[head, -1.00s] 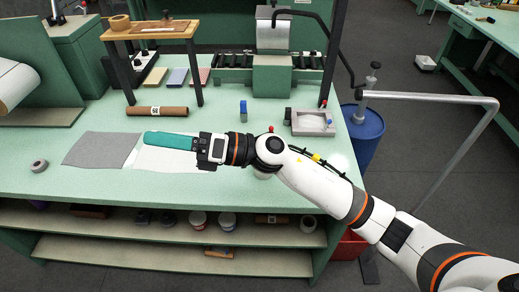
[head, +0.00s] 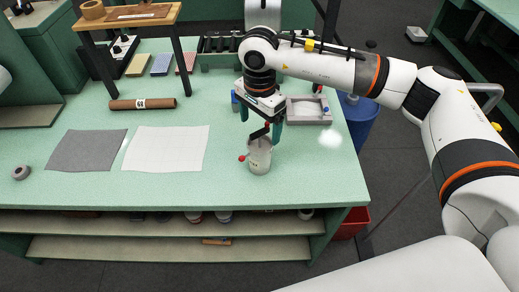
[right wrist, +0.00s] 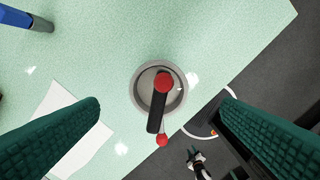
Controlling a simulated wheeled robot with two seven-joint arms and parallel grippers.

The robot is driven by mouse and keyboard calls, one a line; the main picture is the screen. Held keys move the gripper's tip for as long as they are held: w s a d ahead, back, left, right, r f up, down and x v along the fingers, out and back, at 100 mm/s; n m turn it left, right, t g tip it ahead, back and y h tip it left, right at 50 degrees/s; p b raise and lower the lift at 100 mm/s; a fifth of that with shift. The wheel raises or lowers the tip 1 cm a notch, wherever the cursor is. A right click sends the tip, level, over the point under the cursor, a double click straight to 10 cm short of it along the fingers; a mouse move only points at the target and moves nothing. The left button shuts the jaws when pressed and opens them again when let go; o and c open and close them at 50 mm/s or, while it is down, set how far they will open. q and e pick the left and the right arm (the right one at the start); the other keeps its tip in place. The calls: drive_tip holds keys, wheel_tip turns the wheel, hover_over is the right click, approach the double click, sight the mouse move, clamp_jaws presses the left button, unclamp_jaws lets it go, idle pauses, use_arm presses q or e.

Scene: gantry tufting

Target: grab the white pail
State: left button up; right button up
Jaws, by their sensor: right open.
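The white pail (head: 259,158) is a small pale, round pot near the front right of the green table in the head view. A black bar with a red ball end rises over it, and another red ball sits at its side. My right gripper (head: 261,125) is open and points down just above the pail, its green fingers apart. In the right wrist view the pail's round grey rim (right wrist: 138,104) lies between the two open fingers (right wrist: 162,135), with the black bar crossing its mouth. The fingers do not visibly touch it.
A shallow grey tray (head: 291,115) is behind and right of the pail, and a blue object (right wrist: 27,19) stands nearby. A white sheet (head: 165,148) and grey sheet (head: 86,150) lie to the left. A brown roll (head: 142,104) is behind them. The table's front edge is close.

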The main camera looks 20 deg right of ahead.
sight(259, 141)
drive_tip(key=shift+f, duration=0.8)
wheel_tip(259, 141, down, 4)
drive_tip(key=p, duration=0.3)
drive_tip(key=shift+f, duration=0.1)
drive_tip(key=shift+w+f, duration=0.1)
drive_tip(key=shift+f, duration=0.5)
drive_tip(key=c, duration=1.8)
drive_tip(key=shift+w+r, duration=0.1)
drive_tip(key=shift+r, duration=0.05)
clamp_jaws()
